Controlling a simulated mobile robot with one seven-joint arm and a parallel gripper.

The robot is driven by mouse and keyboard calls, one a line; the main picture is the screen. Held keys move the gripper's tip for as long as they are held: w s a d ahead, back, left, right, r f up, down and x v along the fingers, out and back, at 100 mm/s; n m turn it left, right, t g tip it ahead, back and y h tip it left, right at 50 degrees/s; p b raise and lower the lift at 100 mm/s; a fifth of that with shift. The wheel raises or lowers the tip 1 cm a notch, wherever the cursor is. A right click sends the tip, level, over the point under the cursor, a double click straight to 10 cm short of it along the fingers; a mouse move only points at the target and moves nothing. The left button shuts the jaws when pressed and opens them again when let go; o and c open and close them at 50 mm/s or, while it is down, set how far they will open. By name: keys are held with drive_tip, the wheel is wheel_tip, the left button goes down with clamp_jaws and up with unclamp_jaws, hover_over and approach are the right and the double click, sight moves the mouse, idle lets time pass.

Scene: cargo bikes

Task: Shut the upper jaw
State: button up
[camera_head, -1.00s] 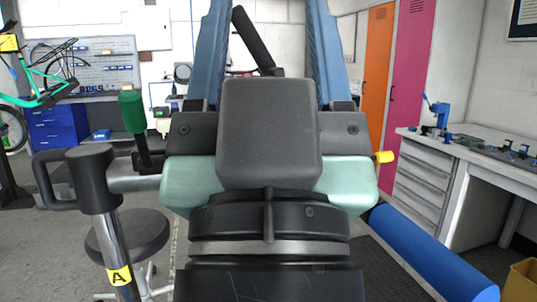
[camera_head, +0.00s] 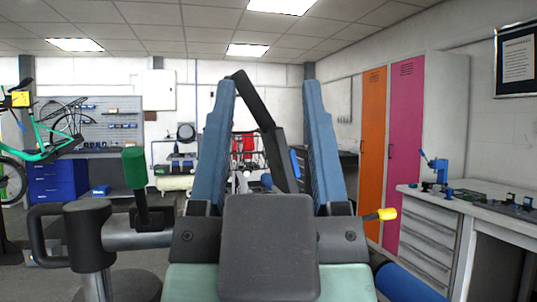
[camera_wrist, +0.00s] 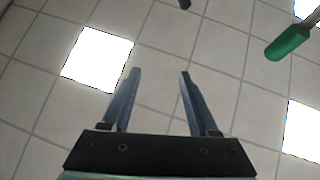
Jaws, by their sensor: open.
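My gripper (camera_head: 268,85) is open and empty. Its two blue fingers point up from a black palm with a mint-green body in the head view, and they also show in the wrist view (camera_wrist: 157,72). A black bar (camera_head: 262,112), which looks like the upper jaw, stands raised and slanted behind the gap between the fingers. Its lower end is hidden behind my gripper. A green-gripped lever (camera_head: 135,170) rises from the clamp's grey tube (camera_head: 120,233) at left; the green grip also shows in the wrist view (camera_wrist: 287,42). I see no contact between fingers and bar.
The stand's black head (camera_head: 88,235) with its loop handle is close at left. A yellow-tipped lever (camera_head: 386,214) sticks out just right of my gripper. A workbench (camera_head: 440,220) and lockers (camera_head: 405,155) stand at right. Above the fingers is free room.

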drive_tip(key=shift+w+r+n+p, duration=0.2)
drive_tip(key=shift+n+p, duration=0.1)
drive_tip(key=shift+p, duration=0.25)
drive_tip(key=c, duration=0.5)
drive_tip(key=shift+w+a+r+n+g+p, duration=0.1)
drive_tip(key=shift+w+r+n+g+p, duration=0.15)
drive_tip(key=shift+n+p, duration=0.4)
drive_tip(key=shift+c, duration=1.1)
drive_tip(key=n+p, duration=0.1)
drive_tip(key=p, duration=0.1)
drive_tip(key=w+n+g+y+p, duration=0.1)
drive_tip(key=n+p, duration=0.1)
drive_tip(key=w+n+g+p, duration=0.1)
drive_tip(key=p, duration=0.1)
drive_tip(key=shift+w+a+r+n+y, duration=0.15)
drive_tip(key=shift+w+a+n+y, duration=0.1)
drive_tip(key=shift+n+y, duration=0.15)
clamp_jaws()
drive_tip(key=a+n+g+y+p, duration=0.1)
drive_tip(key=n+g+p, duration=0.1)
drive_tip(key=n+p, duration=0.5)
drive_tip(key=a+f+n+g+y+p, duration=0.1)
drive_tip(key=n+g+p, duration=0.2)
drive_tip(key=n+p, duration=0.3)
drive_tip(key=s+a+n+g+y+p, duration=0.1)
drive_tip(key=n+g+p, duration=0.1)
drive_tip(key=n+p, duration=0.5)
drive_tip(key=shift+a+f+n+g+p, duration=0.1)
drive_tip(key=shift+f+n+g+p, duration=0.2)
drive_tip(key=shift+p, duration=2.85)
